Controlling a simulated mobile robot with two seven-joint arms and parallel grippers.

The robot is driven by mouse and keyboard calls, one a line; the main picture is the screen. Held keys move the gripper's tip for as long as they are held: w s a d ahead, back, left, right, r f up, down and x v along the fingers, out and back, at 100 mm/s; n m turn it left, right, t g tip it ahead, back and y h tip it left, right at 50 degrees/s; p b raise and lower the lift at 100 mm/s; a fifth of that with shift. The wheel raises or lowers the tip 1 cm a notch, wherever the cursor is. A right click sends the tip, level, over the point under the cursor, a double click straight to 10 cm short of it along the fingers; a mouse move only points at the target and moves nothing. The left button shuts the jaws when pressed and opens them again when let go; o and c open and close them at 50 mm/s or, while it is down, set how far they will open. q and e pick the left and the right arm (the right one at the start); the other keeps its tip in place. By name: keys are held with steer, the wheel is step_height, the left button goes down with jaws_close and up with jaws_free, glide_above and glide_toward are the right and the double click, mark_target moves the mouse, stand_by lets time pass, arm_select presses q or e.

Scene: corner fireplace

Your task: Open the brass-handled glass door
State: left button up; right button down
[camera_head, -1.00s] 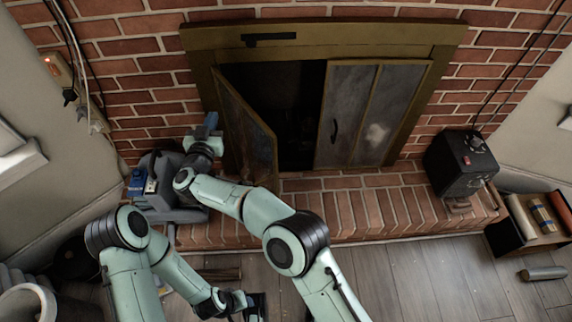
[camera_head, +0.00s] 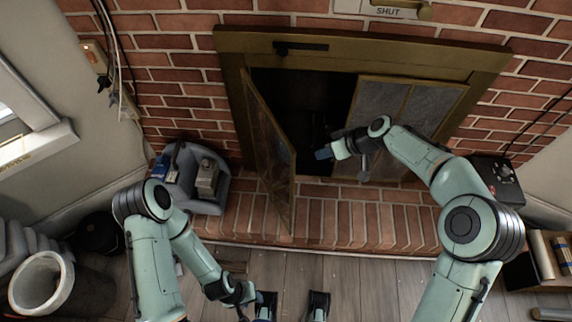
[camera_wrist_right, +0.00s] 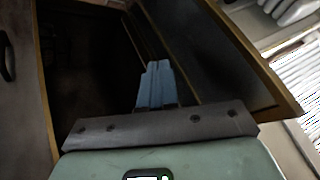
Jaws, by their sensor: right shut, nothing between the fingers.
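The fireplace's left glass door (camera_head: 272,155) stands swung out from its frame, its brass-edged pane angled over the brick hearth. No handle shows on it. The right glass panel (camera_head: 385,105) looks closed, partly behind my right arm. My right gripper (camera_head: 323,153) is shut and empty, in front of the dark opening and just right of the open door's free edge. In the right wrist view its blue fingers (camera_wrist_right: 156,84) point into the firebox, with the open door (camera_wrist_right: 225,60) at right. Contact is not clear. My left gripper (camera_head: 262,298) is low over the floor; its jaws are unclear.
A grey caddy (camera_head: 215,175) with small items stands on the hearth (camera_head: 350,215) at left. A black box (camera_head: 497,175) stands at right. A plate marked SHUT (camera_head: 390,10) is above the brass frame. A white bin (camera_head: 42,283) is at lower left.

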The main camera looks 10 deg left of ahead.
arm_select(q)
steer(key=shift+a+f, duration=0.1)
arm_select(e)
steer(key=s+a+f+g, duration=0.1)
steer(key=s+a+f, duration=0.2)
steer(key=a+f, duration=0.4)
steer(key=shift+s+a+f, duration=0.25)
steer(key=shift+s+f, duration=0.1)
steer(key=shift+f, duration=0.6)
